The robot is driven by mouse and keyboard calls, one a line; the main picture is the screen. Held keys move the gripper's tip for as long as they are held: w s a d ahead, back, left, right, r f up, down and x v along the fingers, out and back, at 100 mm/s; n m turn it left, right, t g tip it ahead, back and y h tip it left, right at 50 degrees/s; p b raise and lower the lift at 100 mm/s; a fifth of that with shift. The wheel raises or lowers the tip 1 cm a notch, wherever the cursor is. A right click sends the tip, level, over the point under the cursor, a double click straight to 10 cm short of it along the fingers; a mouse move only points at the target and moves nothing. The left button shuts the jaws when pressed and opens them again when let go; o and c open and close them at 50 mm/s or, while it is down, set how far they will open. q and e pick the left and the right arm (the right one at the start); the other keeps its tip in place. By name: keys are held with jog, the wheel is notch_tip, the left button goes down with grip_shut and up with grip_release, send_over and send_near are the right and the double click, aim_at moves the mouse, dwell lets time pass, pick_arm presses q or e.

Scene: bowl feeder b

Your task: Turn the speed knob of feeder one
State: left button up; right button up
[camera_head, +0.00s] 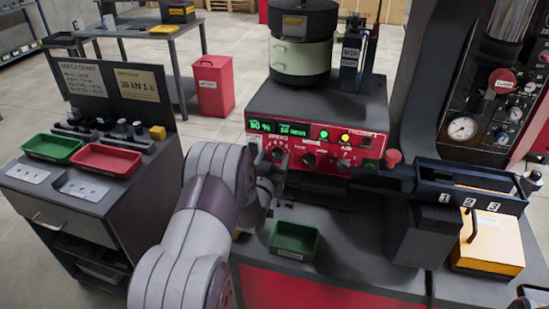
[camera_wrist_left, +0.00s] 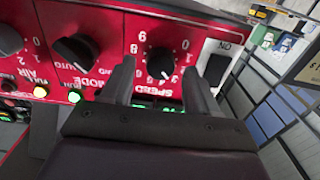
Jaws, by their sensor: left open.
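The feeder's red control panel (camera_head: 332,142) faces me in the head view, with a green display and several black knobs. In the left wrist view the panel appears upside down, and the black speed knob (camera_wrist_left: 161,63) sits on its numbered dial above the word SPEED. My left gripper (camera_wrist_left: 160,68) is open, its fingers on either side of the speed knob. I cannot tell whether they touch it. In the head view my left gripper (camera_head: 268,172) is at the panel's left end, partly hidden by my arm. My right gripper is not in view.
The mode knob (camera_wrist_left: 76,50) is beside the speed knob, near one finger. A dark rocker switch (camera_wrist_left: 217,66) is on the other side. A green tray (camera_head: 293,241) stands on the bench below the panel. A red mushroom button (camera_head: 393,157) is at the panel's right.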

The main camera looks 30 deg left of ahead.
pick_arm(q)
jog(key=shift+w+f, duration=0.1)
jog(key=shift+w, duration=0.25)
jog(key=shift+c, duration=0.3)
jog(key=shift+s, duration=0.1)
jog(key=c, duration=1)
jog(key=shift+f+m+b, duration=0.1)
jog(key=shift+m+b, duration=0.65)
jog(key=shift+m, duration=0.05)
jog(key=shift+m+b, duration=1.35)
jog(key=shift+m, duration=0.75)
